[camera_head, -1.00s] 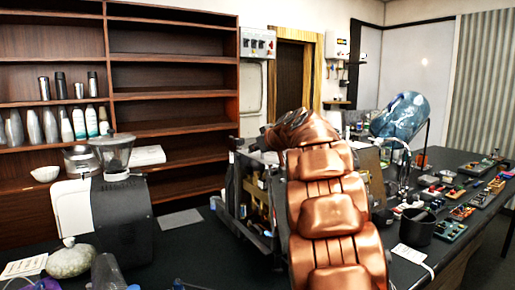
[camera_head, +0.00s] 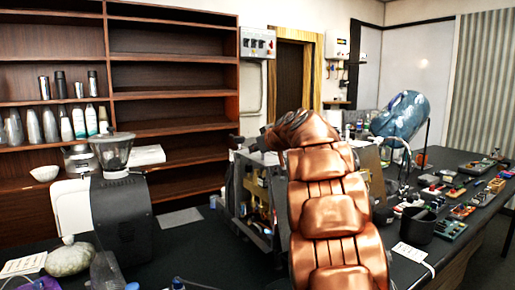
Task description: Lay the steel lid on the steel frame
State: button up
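An open, box-like metal frame (camera_head: 236,200) with parts and wiring inside stands on the dark bench, left of my copper-coloured arm. It looks like the steel frame; my arm hides its right part. A flat grey plate (camera_head: 180,218) lies on the bench to its left. I cannot tell whether this is the steel lid. My gripper (camera_head: 247,144) shows only as a small dark part at the arm's far end, above the frame. Its fingers and anything held cannot be made out.
A dark cup (camera_head: 419,225) and several small circuit boards (camera_head: 450,229) crowd the right. Bare bench lies around the grey plate.

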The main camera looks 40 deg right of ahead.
jog(key=o, duration=0.4)
jog(key=shift+o, duration=0.2)
jog(key=shift+s, duration=0.1)
jog(key=v, duration=1.2)
jog(key=s+a+f+g+y, duration=0.2)
jog(key=s+a+f+g, duration=0.25)
jog(key=a+f, duration=0.75)
jog(key=s+a+f+g+y, duration=0.25)
jog(key=s+a+f, duration=0.35)
jog(key=a+f, duration=0.6)
jog(key=s+a+f+g+h, duration=0.1)
jog(key=s+f, duration=0.3)
jog(key=s, duration=0.5)
jog(key=s+a+f+g, duration=0.4)
jog(key=s, duration=0.5)
jog(key=s+a+f+g+h, duration=0.1)
jog(key=s+a+f+g, duration=0.1)
jog(key=s, duration=0.7)
notch_tip(320, 180, down, 2)
jog(key=shift+s+a+f+m+g+h, duration=0.2)
jog(key=shift+a+m+g+h, duration=0.15)
jog(key=shift+g, duration=0.25)
